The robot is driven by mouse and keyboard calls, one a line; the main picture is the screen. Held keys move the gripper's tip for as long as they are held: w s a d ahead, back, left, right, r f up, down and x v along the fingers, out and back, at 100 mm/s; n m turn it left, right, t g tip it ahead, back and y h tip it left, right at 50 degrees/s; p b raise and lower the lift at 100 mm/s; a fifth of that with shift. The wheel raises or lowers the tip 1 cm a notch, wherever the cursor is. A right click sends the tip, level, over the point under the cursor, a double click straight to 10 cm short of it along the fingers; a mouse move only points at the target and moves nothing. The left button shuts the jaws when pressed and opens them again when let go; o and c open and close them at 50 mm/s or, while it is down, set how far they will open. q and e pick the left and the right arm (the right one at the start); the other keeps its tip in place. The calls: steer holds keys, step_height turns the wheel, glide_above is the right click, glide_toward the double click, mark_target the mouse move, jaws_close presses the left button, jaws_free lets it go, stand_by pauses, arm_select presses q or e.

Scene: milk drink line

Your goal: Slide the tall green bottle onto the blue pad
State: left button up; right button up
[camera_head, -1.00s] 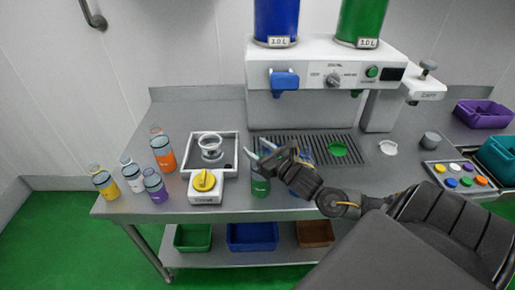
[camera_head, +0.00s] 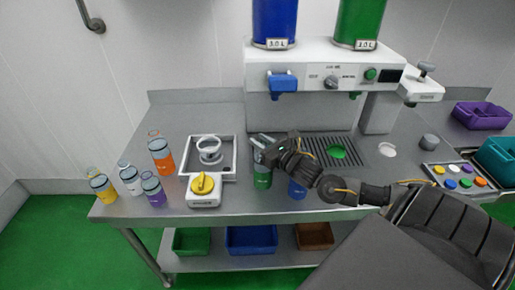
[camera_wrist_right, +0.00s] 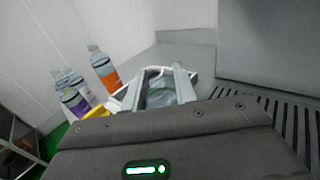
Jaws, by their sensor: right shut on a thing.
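The green bottle (camera_head: 262,180), clear with a green label, stands upright near the front edge of the counter. My right gripper (camera_head: 263,142) is shut on its upper part, with the arm reaching in from the right. In the right wrist view, the bottle (camera_wrist_right: 160,95) shows between the two pale fingers. My left gripper is not in view.
Orange (camera_head: 161,155), purple, white and yellow bottles stand farther left. A green pad (camera_head: 337,152) lies on the grille.

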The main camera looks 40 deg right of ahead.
steer(key=shift+w+d, duration=0.3)
steer(key=shift+d, duration=0.1)
stand_by(0.3)
steer(key=shift+s+a, duration=0.45)
steer(key=shift+a, duration=0.15)
steer(key=shift+s+a, duration=0.4)
steer(key=shift+a, duration=0.2)
steer(key=o, duration=1)
